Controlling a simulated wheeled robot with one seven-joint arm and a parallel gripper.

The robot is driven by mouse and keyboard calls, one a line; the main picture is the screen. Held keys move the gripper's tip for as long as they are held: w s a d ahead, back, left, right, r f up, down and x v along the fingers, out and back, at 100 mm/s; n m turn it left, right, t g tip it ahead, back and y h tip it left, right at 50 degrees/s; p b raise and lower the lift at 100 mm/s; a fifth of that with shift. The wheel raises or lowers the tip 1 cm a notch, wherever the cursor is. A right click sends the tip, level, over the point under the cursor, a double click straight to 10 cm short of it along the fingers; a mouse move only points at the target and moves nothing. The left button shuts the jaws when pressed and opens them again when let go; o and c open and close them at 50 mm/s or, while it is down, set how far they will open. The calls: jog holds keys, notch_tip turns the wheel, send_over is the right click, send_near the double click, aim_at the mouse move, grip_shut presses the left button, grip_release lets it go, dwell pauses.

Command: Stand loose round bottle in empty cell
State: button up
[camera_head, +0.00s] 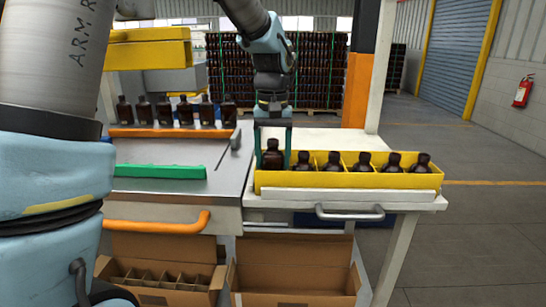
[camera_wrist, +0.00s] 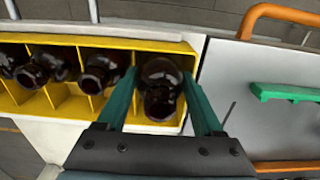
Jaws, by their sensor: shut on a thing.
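My gripper (camera_head: 273,143) is shut on a dark amber round bottle (camera_head: 272,158) at the left end of the yellow crate (camera_head: 350,181). In the wrist view, the green fingers of my gripper (camera_wrist: 163,92) stand on both sides of this bottle (camera_wrist: 160,85). The bottle looks upright and sits higher than the bottles beside it. It is over or partly in the end cell; its base is hidden by the crate's wall. Several other amber bottles (camera_head: 363,163) stand in the crate's other cells to the right.
A row of amber bottles (camera_head: 164,110) stands behind an orange rail (camera_head: 170,132) on the left table. A green bar (camera_head: 160,171) lies in front. Open cardboard boxes (camera_head: 290,280) stand below. The white tabletop (camera_head: 325,140) behind the crate is clear.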

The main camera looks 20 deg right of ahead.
jog(key=shift+f, duration=0.25)
jog(key=shift+f, duration=0.15)
jog(key=o, duration=1.3)
jog(key=shift+o, duration=0.8)
jog(key=shift+r+b, duration=0.2)
jog(key=shift+b, duration=0.1)
notch_tip(320, 180, up, 10)
jog(key=shift+r+b, duration=0.25)
jog(key=shift+b, duration=0.7)
jog(key=shift+s, duration=0.1)
